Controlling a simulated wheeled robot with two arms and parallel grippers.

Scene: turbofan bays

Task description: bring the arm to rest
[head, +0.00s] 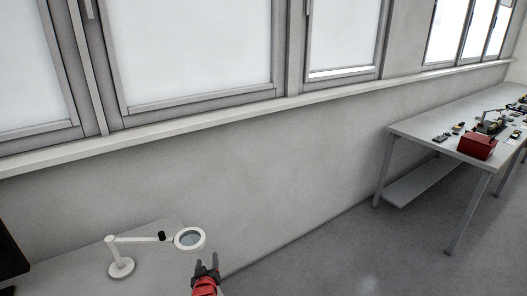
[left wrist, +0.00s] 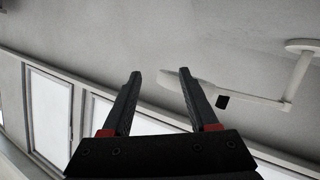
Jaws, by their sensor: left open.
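My left gripper (head: 206,263) shows at the bottom of the head view, its dark fingers pointing up and a red part below them. In the left wrist view its two black fingers (left wrist: 160,85) are spread apart with nothing between them. The gripper is open and empty. It is just below the ring head of a white magnifier lamp (head: 190,239) in the head view; I cannot tell whether they touch. My right gripper is not in view.
The lamp stands on a light table (head: 75,272) at the lower left. Windows (head: 190,50) and a sill (head: 240,112) run along the wall. A workbench (head: 425,128) at the right holds a red box (head: 477,146) and several small parts. The floor (head: 350,255) between is clear.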

